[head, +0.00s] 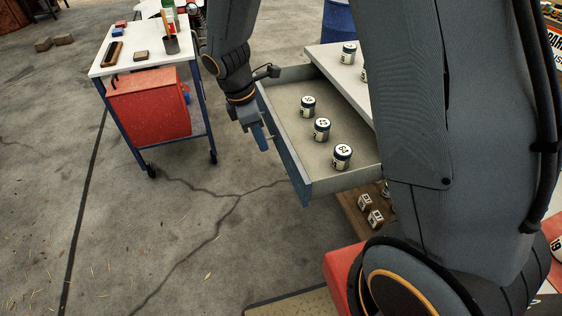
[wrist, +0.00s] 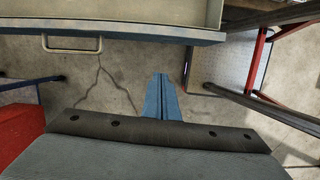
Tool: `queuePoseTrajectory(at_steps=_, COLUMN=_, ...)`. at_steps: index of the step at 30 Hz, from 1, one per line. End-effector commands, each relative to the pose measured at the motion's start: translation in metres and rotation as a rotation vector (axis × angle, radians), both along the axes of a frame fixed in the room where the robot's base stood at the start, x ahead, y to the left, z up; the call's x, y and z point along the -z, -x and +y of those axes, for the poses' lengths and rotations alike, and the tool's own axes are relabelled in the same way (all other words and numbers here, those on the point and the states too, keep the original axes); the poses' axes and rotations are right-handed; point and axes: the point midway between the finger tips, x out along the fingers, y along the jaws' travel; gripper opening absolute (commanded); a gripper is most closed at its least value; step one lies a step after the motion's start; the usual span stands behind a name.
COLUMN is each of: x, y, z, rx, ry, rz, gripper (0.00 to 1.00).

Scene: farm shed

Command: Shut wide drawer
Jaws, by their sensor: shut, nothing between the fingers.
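The wide drawer (head: 292,172) is pulled out of a low cabinet with a pale top (head: 330,62). Several small dark jars with white numbered lids, such as one jar (head: 342,156), stand upright inside it. My gripper (head: 262,140) is shut and empty, just outside the drawer's front. In the wrist view the shut blue fingers (wrist: 161,84) point toward the drawer front (wrist: 130,38). A bar handle (wrist: 72,44) shows there, left of the fingers. In the wrist view a gap shows between fingertips and front. Part of the cabinet is hidden behind my arm.
A white-topped trolley (head: 138,65) with a red bin (head: 150,105) stands to the left, with small items on top. Small labelled boxes (head: 370,207) sit on a low shelf under the drawer. The cracked concrete floor (head: 200,230) in front of the drawer is clear.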

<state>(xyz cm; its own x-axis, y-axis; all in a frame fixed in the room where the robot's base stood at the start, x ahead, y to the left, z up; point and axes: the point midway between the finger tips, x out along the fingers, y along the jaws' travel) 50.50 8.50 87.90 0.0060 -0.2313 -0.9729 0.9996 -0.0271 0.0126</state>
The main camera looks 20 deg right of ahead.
Motion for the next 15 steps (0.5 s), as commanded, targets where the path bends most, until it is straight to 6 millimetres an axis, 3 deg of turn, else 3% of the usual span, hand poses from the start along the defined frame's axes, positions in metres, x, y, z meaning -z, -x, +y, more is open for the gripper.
queuePoseTrajectory(at_steps=8, x=0.021, y=-0.005, z=0.000, rx=-0.066, ry=0.014, rz=0.016, gripper=0.00)
queuePoseTrajectory(at_steps=15, x=0.062, y=-0.004, z=-0.010, rx=-0.065, ry=0.013, rz=0.018, gripper=0.00)
